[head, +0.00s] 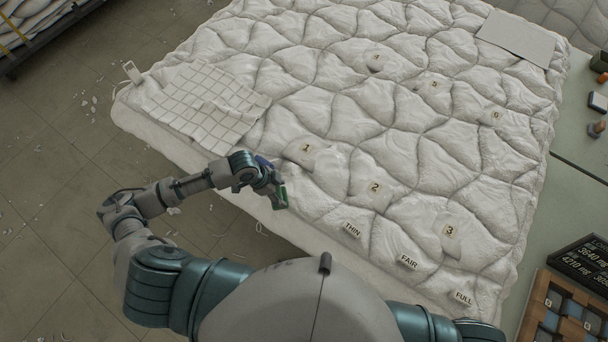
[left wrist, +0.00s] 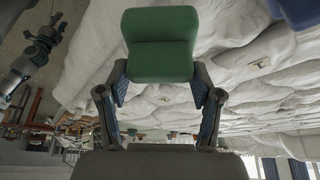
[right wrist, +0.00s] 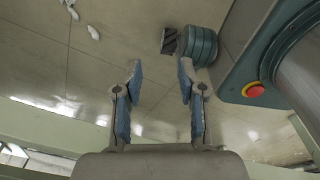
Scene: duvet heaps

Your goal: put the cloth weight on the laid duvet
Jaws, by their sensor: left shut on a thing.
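The cloth weight appears to be a green block (head: 281,197), held in my left gripper (head: 272,189) at the near left edge of the duvet. In the left wrist view the green block (left wrist: 160,45) sits between the two fingers. The laid duvet (head: 390,140) is white and quilted, with numbered tags on its puffs; it also fills the upper right of the left wrist view (left wrist: 235,75). From the head view I cannot tell whether the block touches the duvet. My right gripper (right wrist: 160,75) is open and empty above the tiled floor.
A blue object (head: 263,162) lies just beyond my left gripper. A white checked cloth (head: 205,105) lies at the duvet's left edge, and a grey sheet (head: 516,38) at its far right corner. A compartment tray (head: 528,318) and a display board (head: 583,262) stand at right.

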